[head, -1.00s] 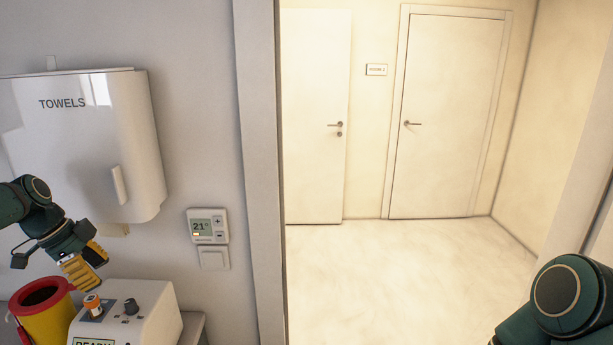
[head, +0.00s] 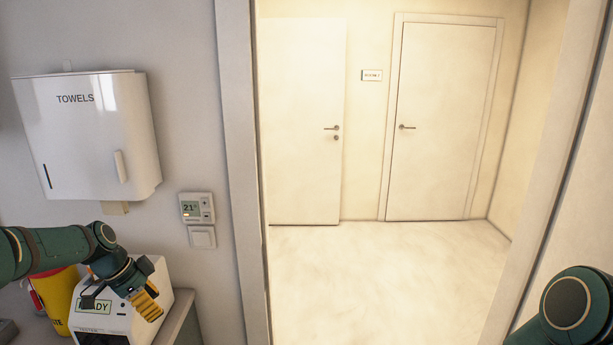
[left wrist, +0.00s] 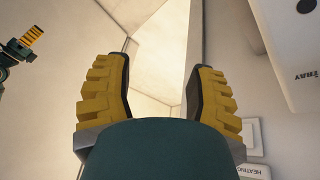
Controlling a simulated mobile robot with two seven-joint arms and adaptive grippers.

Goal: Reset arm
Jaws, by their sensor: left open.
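My left gripper (head: 147,304), with yellow ribbed fingers, hangs in front of the white tester box (head: 165,285) at the lower left and partly hides it. In the left wrist view its two fingers (left wrist: 160,90) stand wide apart with nothing between them. A link of my right arm (head: 568,305) shows at the lower right of the head view. Its hand is out of that view. Yellow fingers of what looks like my right gripper (left wrist: 33,38) show at the upper left of the left wrist view, too small to read.
A yellow bin (head: 60,298) stands beside the tester on a counter. A towel dispenser (head: 90,140) and a thermostat (head: 196,208) are on the left wall. An open doorway leads to clear floor (head: 380,280) and two white doors (head: 445,125).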

